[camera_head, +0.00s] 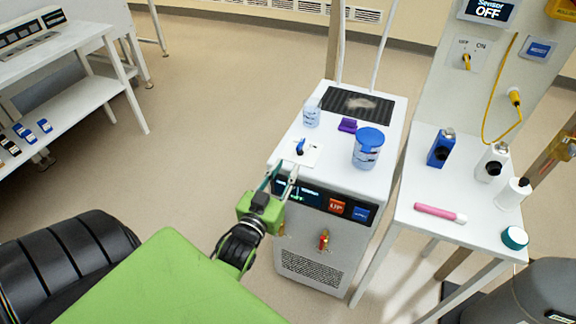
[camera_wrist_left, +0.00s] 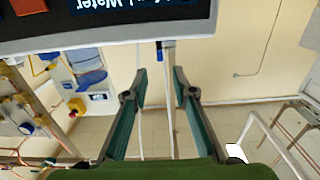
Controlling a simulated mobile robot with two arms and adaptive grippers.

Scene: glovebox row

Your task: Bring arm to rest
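My left gripper (camera_head: 281,181) reaches in from the lower left to the front upper edge of the white machine (camera_head: 313,248). Its two fingers are apart with a gap between them, which also shows in the left wrist view (camera_wrist_left: 160,82). I see nothing held between them. In the head view the fingertips overlap the left end of the machine's dark front panel, near a white plate with a small blue lever (camera_head: 300,147). Whether they touch the machine I cannot tell. My right gripper is not in view.
On the machine stand a blue-lidded container (camera_head: 368,148), a clear cup (camera_head: 311,114) and a purple item (camera_head: 348,125). A white side table (camera_head: 425,190) to the right holds bottles and a pink tube (camera_head: 440,213). The floor (camera_head: 205,110) left of the machine is clear.

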